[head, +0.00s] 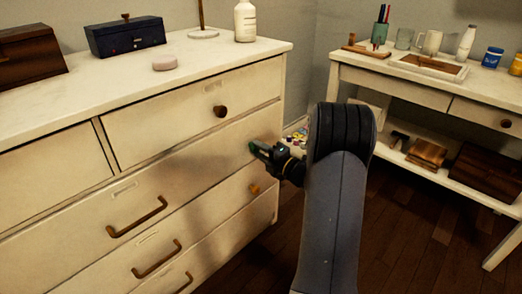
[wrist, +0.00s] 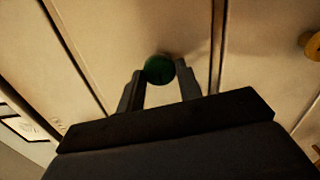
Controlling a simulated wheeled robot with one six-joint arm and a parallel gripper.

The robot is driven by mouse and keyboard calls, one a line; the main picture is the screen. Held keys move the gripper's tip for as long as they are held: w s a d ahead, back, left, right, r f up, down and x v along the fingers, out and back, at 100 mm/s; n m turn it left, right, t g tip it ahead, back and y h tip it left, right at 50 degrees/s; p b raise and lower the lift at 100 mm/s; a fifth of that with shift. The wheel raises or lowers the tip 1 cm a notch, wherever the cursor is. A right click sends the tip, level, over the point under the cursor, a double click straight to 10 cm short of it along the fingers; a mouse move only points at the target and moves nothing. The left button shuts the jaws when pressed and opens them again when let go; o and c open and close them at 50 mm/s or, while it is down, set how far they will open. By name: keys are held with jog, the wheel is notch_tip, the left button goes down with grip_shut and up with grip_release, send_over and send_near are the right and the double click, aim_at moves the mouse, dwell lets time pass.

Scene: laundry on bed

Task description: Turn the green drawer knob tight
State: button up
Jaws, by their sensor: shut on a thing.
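The green drawer knob (wrist: 159,69) is a round, dark green knob on the front of a cream dresser drawer. In the wrist view my gripper (wrist: 160,80) has its two fingers on either side of the knob, shut on it. In the head view my gripper (head: 259,148) reaches the drawer front from the right, below the brown knob of the drawer above. There the green knob (head: 252,146) shows only as a small patch at the fingertips, mostly hidden. How tight the knob sits cannot be seen.
The cream dresser (head: 190,85) bears a dark blue box (head: 125,38), a pink oval thing (head: 164,62) and a white bottle (head: 245,20). A brown knob (head: 220,111) is above and an orange-yellow knob (head: 254,189) below. A desk (head: 345,75) stands at right, with open floor between.

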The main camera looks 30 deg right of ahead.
jog(key=shift+r+m+p, duration=0.1)
jog(key=shift+m+p, duration=4.4)
jog(key=shift+m, duration=4.5)
jog(key=o, duration=1)
jog(key=p+v, duration=0.2)
jog(key=v, duration=0.8)
jog(key=shift+s+d, duration=0.2)
jog(key=shift+s, duration=0.15)
